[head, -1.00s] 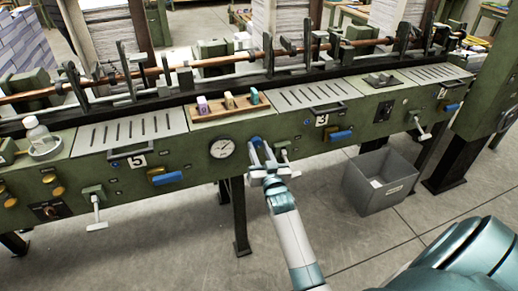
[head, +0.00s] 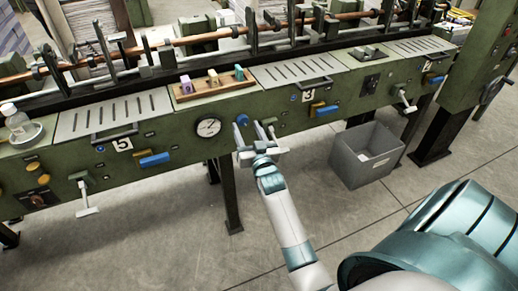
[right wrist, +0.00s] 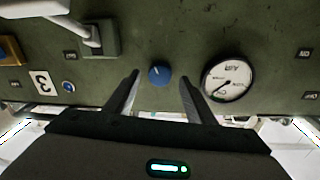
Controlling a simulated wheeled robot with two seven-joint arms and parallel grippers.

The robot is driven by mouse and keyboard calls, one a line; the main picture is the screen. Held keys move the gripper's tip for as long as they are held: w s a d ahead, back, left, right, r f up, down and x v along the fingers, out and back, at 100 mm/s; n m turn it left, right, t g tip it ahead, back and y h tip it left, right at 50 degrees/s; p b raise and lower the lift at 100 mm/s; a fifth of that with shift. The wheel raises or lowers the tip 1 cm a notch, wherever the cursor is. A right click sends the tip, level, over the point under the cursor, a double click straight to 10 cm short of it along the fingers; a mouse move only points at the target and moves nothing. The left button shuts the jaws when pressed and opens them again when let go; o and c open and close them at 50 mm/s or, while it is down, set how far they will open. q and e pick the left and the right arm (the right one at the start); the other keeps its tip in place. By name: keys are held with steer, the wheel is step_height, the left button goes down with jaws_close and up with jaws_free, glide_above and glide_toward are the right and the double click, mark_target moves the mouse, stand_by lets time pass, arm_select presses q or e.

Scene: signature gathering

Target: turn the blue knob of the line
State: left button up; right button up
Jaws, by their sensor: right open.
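The blue knob (head: 242,119) is on the green front panel of the line, just right of the white dial gauge (head: 208,127). My right gripper (head: 254,135) is in front of the panel at the knob, open and empty. In the right wrist view the knob (right wrist: 159,74) shows whole, with a light pointer mark, between the two spread fingertips (right wrist: 160,78). No finger visibly touches it; I cannot tell how deep the tips reach around it. The gauge (right wrist: 228,78) is to its right there. My left gripper is not in view.
A white lever handle (right wrist: 80,22) juts out near the knob, with the number 3 plate (right wrist: 42,83) beyond. A tray with small coloured blocks (head: 213,88) lies on top of the line. A grey bin (head: 366,155) stands on the floor to the right.

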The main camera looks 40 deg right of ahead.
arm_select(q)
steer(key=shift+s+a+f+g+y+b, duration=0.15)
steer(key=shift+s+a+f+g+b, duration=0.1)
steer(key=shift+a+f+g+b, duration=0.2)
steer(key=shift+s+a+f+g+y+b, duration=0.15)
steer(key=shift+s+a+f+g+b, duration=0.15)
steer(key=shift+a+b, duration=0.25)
arm_select(e)
steer(key=v, duration=1.6)
arm_select(q)
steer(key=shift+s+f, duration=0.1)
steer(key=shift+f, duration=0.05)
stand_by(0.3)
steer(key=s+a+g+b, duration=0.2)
steer(key=b, duration=0.1)
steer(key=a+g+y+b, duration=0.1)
steer(key=b, duration=0.1)
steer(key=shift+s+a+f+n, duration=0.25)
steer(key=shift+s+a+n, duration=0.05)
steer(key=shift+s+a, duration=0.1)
arm_select(e)
steer(key=n, duration=0.2)
steer(key=r+n, duration=0.1)
steer(key=n, duration=0.1)
steer(key=shift+w+n, duration=0.1)
steer(key=shift+n, duration=0.2)
